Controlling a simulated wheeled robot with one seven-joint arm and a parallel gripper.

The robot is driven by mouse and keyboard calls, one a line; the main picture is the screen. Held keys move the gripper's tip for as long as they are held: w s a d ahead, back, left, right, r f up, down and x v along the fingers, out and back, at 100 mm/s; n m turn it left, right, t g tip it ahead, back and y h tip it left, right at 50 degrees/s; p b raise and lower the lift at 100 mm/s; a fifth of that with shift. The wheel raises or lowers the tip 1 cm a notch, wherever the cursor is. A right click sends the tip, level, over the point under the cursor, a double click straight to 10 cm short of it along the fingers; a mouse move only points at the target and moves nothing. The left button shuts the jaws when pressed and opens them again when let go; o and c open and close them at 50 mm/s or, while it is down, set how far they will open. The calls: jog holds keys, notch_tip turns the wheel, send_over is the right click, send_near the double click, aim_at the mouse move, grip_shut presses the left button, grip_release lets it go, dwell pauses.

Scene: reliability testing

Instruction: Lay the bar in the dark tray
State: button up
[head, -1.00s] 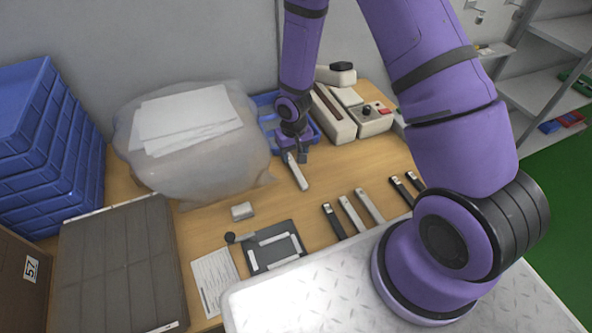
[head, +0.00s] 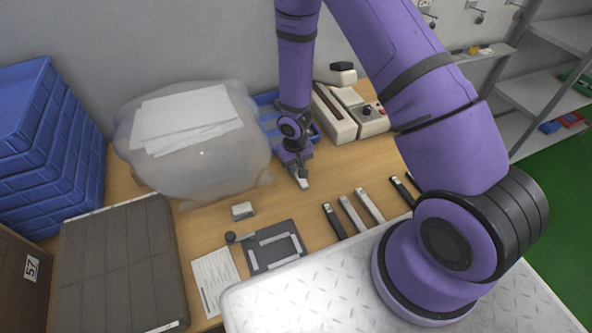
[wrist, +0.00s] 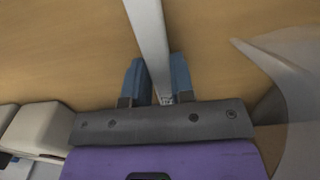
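The pale bar (head: 304,184) lies on the wooden table, with its near end showing past my gripper (head: 298,169) in the head view. In the wrist view the bar (wrist: 150,40) runs between the two blue fingers of my gripper (wrist: 160,80). The fingers stand close on both sides of it; whether they press on it I cannot tell. The large dark tray (head: 120,265), with lines dividing its surface, lies at the left front of the table. I see nothing lying on it.
A dark plate with pale strips (head: 272,268) and a small pale block (head: 242,211) lie between bar and tray. Several dark and pale strips (head: 352,214) lie right. A filled clear bag (head: 190,165), blue tray (head: 268,118) and beige machine (head: 340,120) stand behind. Blue crates (head: 45,150) are stacked left.

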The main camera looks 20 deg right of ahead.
grip_shut()
